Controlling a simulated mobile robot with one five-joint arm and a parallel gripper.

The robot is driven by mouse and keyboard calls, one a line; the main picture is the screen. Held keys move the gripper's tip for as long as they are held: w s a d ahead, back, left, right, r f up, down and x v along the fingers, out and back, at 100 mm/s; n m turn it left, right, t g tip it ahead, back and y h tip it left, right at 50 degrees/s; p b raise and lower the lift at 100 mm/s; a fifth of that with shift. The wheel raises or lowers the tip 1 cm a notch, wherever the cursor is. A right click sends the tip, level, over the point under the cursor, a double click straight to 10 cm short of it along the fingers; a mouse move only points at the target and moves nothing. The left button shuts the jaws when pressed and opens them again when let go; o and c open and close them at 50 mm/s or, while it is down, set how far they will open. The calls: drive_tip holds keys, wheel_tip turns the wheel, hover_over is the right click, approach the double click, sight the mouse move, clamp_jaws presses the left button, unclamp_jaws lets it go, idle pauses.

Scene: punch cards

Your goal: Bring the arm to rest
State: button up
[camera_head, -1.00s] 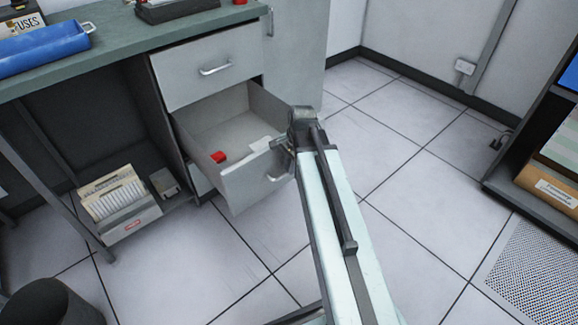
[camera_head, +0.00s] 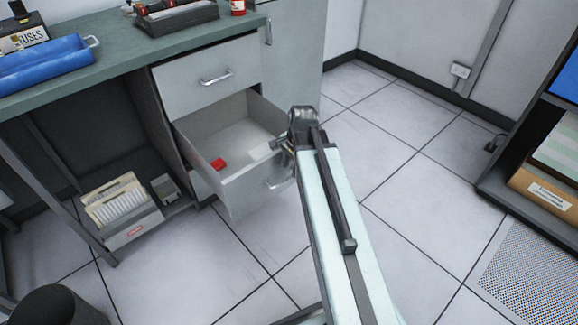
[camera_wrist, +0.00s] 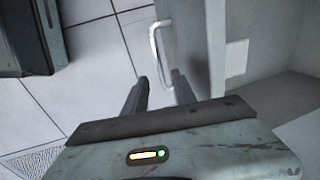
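My arm (camera_head: 340,220) reaches forward from the bottom of the head view, bent at its far end. My gripper (camera_wrist: 160,86) shows two dark fingers apart with nothing between them in the wrist view. In the head view it is small and partly hidden behind the arm's end, close to the front of the open drawer (camera_head: 238,186). The drawer's handle (camera_wrist: 154,48) lies beyond the fingertips in the wrist view, and I see no clear contact.
The open drawer holds a red object (camera_head: 218,164) and a pale card-like piece (camera_head: 262,151). A blue tray (camera_head: 45,65) is on the bench. A card box (camera_head: 120,205) sits on the low shelf. A dark shelf unit (camera_head: 525,205) stands right. Open tiled floor lies between.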

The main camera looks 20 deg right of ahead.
drive_tip(key=r, duration=0.1)
drive_tip(key=r+p, duration=0.1)
drive_tip(key=r, duration=0.1)
drive_tip(key=shift+s+d, duration=0.1)
drive_tip(key=shift+s, duration=0.2)
